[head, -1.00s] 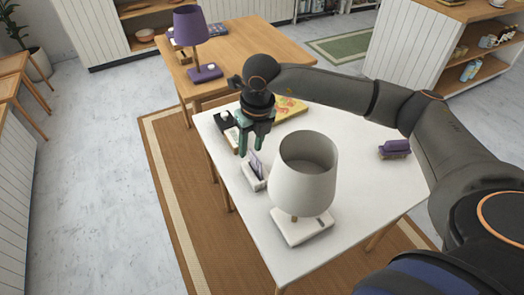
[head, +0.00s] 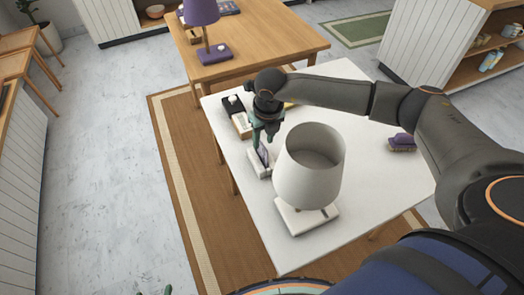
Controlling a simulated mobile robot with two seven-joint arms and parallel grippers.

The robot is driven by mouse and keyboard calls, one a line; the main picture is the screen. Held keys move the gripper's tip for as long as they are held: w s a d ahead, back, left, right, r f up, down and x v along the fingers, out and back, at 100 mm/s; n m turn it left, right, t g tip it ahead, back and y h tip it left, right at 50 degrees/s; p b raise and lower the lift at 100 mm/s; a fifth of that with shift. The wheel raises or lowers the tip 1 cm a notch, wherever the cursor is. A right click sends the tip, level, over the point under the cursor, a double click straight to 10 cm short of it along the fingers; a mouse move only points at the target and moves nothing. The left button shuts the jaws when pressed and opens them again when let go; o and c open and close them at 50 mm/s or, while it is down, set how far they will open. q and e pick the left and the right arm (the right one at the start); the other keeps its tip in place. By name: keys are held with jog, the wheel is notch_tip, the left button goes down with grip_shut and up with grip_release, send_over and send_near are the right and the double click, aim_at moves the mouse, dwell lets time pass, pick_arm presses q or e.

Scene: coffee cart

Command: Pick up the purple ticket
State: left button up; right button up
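The purple ticket (head: 264,155) stands upright in a small white holder (head: 257,168) on the white table (head: 375,190). My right gripper (head: 263,142) points down right above the ticket, its teal fingers apart. The fingertips overlap the ticket's top edge in the picture; I cannot tell whether they touch it. Only small teal tips, apparently of my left gripper (head: 156,291), show at the bottom edge; the rest is out of view.
A white lamp (head: 309,165) stands close to the right of the holder. A purple-topped brush (head: 402,142) lies at the table's right. A dark tray (head: 233,104) is behind the holder. A purple lamp (head: 203,12) stands on the wooden table (head: 285,45).

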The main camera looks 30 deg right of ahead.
aim_at(262, 143)
jog(key=f, duration=0.3)
jog(key=shift+w+f, duration=0.25)
jog(key=shift+w, duration=0.05)
grip_shut()
dwell(0.3)
